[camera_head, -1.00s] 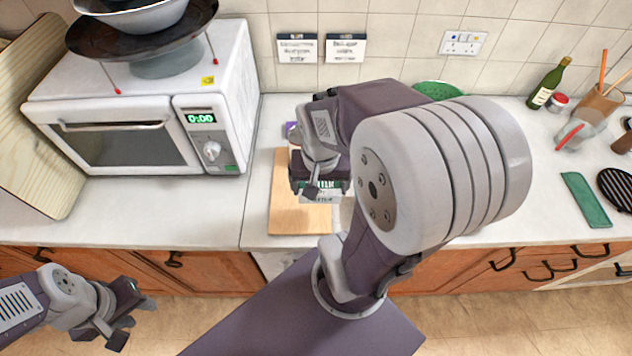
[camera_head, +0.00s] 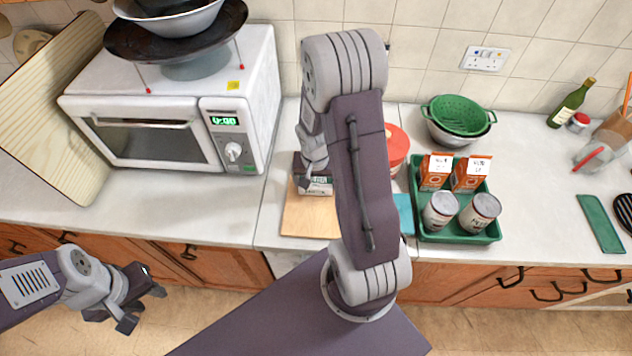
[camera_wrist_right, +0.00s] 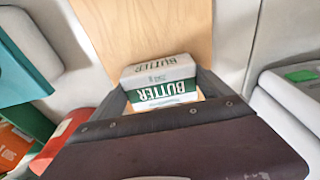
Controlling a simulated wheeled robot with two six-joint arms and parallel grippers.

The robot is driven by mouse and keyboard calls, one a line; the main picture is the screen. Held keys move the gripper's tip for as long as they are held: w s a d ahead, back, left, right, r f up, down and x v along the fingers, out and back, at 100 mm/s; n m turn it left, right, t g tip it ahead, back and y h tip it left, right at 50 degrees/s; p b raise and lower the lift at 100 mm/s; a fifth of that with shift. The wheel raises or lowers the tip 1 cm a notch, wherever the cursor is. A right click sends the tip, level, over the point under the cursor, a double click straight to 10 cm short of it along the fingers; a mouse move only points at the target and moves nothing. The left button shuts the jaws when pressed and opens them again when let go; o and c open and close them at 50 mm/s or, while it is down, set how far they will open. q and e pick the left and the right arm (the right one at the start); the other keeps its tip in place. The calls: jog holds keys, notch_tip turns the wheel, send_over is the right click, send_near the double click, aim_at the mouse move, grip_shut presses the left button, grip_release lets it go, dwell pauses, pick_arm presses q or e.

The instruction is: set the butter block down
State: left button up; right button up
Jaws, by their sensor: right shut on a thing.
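The butter block (camera_wrist_right: 160,82), white and green with BUTTER lettering, is between the fingers of my right gripper (camera_wrist_right: 163,95) in the right wrist view. In the head view the butter block (camera_head: 318,186) shows just below the right gripper (camera_head: 314,180), partly hidden by it. The gripper is shut on the block. Both are over the far part of a pale wooden board (camera_head: 308,222), which also fills the top of the wrist view (camera_wrist_right: 145,25). I cannot tell whether the block touches the board. My left gripper (camera_head: 143,304) is open and empty, low in front of the counter.
A microwave (camera_head: 150,140) stands left of the board. A green tray (camera_head: 455,237) with two cartons and two cans is to the right, with a green colander (camera_head: 458,112) behind it. A red round item (camera_head: 396,145) is partly hidden by my right arm.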

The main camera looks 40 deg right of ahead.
aim_at(315, 186)
jog(key=shift+w+f, duration=0.15)
jog(key=shift+f, duration=0.1)
jog(key=o, duration=1.4)
jog(key=shift+r, duration=0.35)
notch_tip(315, 186, up, 12)
jog(key=s+a+p, duration=0.1)
jog(key=s+p, duration=0.1)
jog(key=s+a+f+n, duration=0.2)
jog(key=a+n, duration=0.2)
jog(key=a, duration=0.1)
jog(key=s+a+f+n+y+b, duration=0.1)
jog(key=s+a+n, duration=0.2)
jog(key=a, duration=0.3)
jog(key=shift+s+a+f+n+b, duration=0.3)
jog(key=shift+f+n, duration=0.1)
